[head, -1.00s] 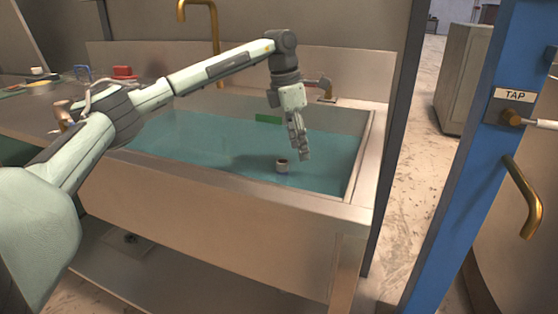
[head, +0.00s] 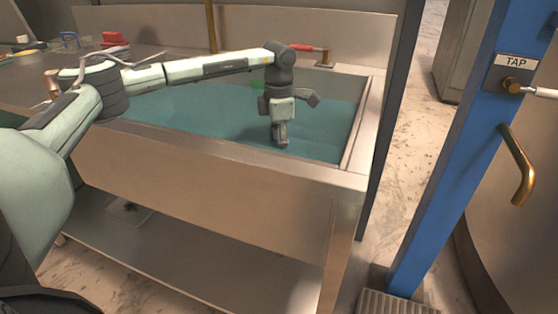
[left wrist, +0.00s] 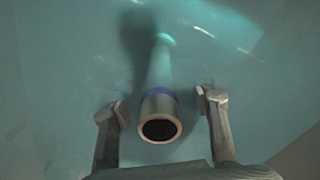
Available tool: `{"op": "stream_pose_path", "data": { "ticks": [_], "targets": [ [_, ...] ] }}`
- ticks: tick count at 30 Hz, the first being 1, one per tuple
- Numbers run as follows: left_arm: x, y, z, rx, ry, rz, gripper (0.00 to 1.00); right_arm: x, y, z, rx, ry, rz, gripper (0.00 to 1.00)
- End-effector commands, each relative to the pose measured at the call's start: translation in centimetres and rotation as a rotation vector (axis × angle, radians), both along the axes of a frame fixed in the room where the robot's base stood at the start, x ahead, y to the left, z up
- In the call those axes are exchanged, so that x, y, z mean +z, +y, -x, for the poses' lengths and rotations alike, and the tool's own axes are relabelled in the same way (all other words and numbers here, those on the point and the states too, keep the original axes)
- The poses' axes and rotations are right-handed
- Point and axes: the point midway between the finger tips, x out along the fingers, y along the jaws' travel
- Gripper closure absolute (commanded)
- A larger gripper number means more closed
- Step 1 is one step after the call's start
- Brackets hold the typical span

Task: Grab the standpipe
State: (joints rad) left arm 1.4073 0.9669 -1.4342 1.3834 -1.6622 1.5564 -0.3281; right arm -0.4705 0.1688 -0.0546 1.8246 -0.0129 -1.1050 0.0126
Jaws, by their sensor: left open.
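The standpipe (left wrist: 160,76) shows in the left wrist view as a pale pipe with a blue band, a metal collar and a dark open top. It runs down into the water. My left gripper (left wrist: 162,108) is open, one finger on each side of the pipe's top, with gaps visible beside it. In the head view my left gripper (head: 281,141) points down into the sink, and the standpipe is hidden behind it. My right gripper is in neither view.
The metal sink (head: 235,165) holds blue-green water (head: 190,112), with a green piece (head: 257,85) at the back. A blue post (head: 452,150) with a TAP sign (head: 516,61) stands right.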

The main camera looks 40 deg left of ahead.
Motion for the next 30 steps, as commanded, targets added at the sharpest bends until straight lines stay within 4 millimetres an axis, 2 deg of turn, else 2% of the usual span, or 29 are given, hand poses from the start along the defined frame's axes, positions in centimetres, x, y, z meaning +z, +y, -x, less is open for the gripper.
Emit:
{"op": "stream_pose_path", "data": {
  "ticks": [2,14,25,30],
  "targets": [
    [0.0,0.0,0.0,0.000,0.000,0.000,0.51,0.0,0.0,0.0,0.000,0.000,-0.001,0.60],
    [0.1,0.0,0.0,0.000,-0.001,0.001,0.99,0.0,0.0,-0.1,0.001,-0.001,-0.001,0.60],
    [0.3,0.0,-0.1,0.000,-0.003,0.001,1.00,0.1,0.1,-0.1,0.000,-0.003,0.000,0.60],
    [1.4,-0.1,-0.2,0.000,-0.005,0.002,1.00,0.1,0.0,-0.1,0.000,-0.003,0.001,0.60]
  ]
}}
